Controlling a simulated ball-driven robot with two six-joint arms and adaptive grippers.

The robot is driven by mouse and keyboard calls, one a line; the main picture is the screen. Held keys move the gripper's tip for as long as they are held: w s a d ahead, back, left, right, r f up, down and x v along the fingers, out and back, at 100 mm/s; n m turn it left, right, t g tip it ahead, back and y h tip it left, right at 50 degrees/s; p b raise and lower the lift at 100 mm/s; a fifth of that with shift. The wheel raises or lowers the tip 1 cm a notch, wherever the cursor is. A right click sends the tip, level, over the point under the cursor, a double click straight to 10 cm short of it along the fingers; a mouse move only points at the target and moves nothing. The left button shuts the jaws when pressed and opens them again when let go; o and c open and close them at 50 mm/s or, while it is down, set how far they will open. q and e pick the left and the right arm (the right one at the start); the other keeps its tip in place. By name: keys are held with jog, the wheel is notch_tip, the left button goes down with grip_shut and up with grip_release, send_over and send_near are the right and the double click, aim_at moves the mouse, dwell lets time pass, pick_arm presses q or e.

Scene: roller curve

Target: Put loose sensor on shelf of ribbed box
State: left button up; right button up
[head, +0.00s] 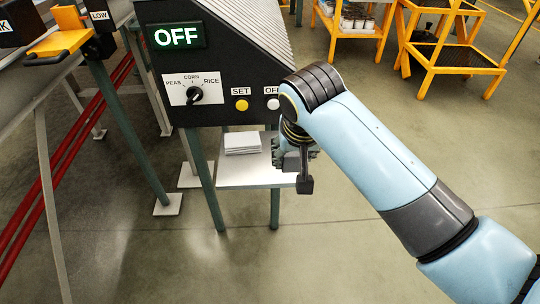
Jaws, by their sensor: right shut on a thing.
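The ribbed box (245,70) is a black cabinet with a grey ribbed sloping top, an OFF display, a dial and buttons. Its white shelf (250,178) sits below it between green legs. My right gripper (304,182) points down at the right end of the shelf, just below the box's lower right corner. It is shut on a small dark grey piece, which I take as the loose sensor (291,162); the gripper partly hides it. I cannot tell whether the sensor touches the shelf. My left gripper is out of view.
A stack of white sheets (242,143) lies on the shelf's back left part. Yellow carts (450,55) stand at the back right. The floor in front is clear.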

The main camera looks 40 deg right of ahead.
jog(key=w+f, duration=0.2)
jog(key=w, duration=0.1)
jog(key=w+d+f+b, duration=0.1)
jog(key=shift+w+d+f, duration=0.1)
jog(key=shift+w, duration=0.3)
jog(key=w, duration=0.1)
jog(key=w+f, duration=0.1)
jog(key=w+d+f, duration=0.1)
jog(key=shift+w+b, duration=0.25)
jog(key=shift+b, duration=0.1)
jog(key=shift+w+f, duration=0.15)
jog(key=shift+f, duration=0.4)
notch_tip(320, 180, down, 3)
jog(key=shift+f+b, duration=0.1)
jog(key=shift+b, duration=0.4)
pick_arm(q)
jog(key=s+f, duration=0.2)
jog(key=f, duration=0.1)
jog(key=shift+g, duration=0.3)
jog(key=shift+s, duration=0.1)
